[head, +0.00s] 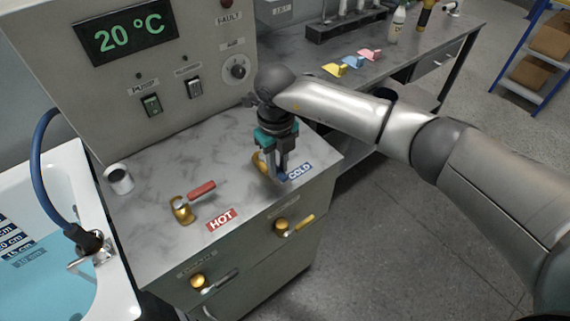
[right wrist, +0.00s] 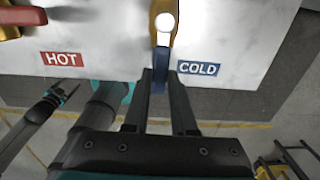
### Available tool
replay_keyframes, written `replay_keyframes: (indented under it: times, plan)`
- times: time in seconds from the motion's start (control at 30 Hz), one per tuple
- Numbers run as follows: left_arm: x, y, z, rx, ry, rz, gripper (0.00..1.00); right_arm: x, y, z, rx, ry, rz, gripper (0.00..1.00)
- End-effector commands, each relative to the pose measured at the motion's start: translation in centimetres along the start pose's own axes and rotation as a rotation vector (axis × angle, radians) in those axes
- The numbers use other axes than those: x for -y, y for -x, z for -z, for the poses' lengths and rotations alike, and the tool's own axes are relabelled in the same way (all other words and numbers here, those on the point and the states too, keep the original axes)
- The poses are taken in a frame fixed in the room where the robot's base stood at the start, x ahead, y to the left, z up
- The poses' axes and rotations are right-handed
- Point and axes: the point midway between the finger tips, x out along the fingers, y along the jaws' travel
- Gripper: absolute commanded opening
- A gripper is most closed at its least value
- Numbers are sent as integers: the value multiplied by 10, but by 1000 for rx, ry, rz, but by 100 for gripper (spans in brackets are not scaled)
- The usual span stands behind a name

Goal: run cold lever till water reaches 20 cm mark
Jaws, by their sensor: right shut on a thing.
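The cold lever has a brass valve (right wrist: 163,35) and a blue handle (right wrist: 160,77), beside the COLD label (head: 299,172) on the grey counter. My right gripper (head: 279,175) points down there, shut on the blue handle. In the right wrist view the handle sits between its fingertips (right wrist: 160,80). The tub (head: 105,220) at left holds blue water (head: 40,290). Its surface lies near the 15 cm mark (head: 18,251), below the 20 cm mark (head: 10,242); the 10 cm mark looks underwater. My left gripper (right wrist: 74,88) shows small in the right wrist view; its opening is unclear.
The red hot lever (head: 201,189) on a brass valve stands left of the cold one, by the HOT label (head: 222,219). A white cup (head: 119,179) is at the counter's left. The display (head: 127,33) reads 20 °C. Brass valves (head: 281,226) are on the cabinet front.

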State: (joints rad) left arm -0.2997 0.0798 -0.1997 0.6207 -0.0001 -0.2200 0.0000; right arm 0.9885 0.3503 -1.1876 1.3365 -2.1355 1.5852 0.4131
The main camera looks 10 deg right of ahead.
Motion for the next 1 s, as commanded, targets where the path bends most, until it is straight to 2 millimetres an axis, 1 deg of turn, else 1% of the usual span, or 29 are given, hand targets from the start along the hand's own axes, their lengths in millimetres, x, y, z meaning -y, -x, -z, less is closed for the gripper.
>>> replay_keyframes:
  times: [0.33, 0.37, 0.6, 0.63, 0.87, 1.0]
  plan:
    - [0, 0, 0, 1, 0, 0, 71, 0, 1, -1, 1, -7, -1, 0]
    - [0, 0, 0, 1, 0, 0, 71, 0, 1, -1, 1, -7, -1, 27]
    - [0, 0, 0, 1, 0, 0, 71, 0, 0, 0, 1, -4, -1, 54]
    - [0, 0, 0, 1, 0, 0, 71, 0, 0, 0, 1, -4, -1, 55]
    - [0, 0, 0, 1, -1, 0, 71, 0, 0, 0, 1, -3, -1, 55]
    - [0, 0, 0, 1, -1, 0, 71, 0, 10, -1, 3, -2, -2, 55]
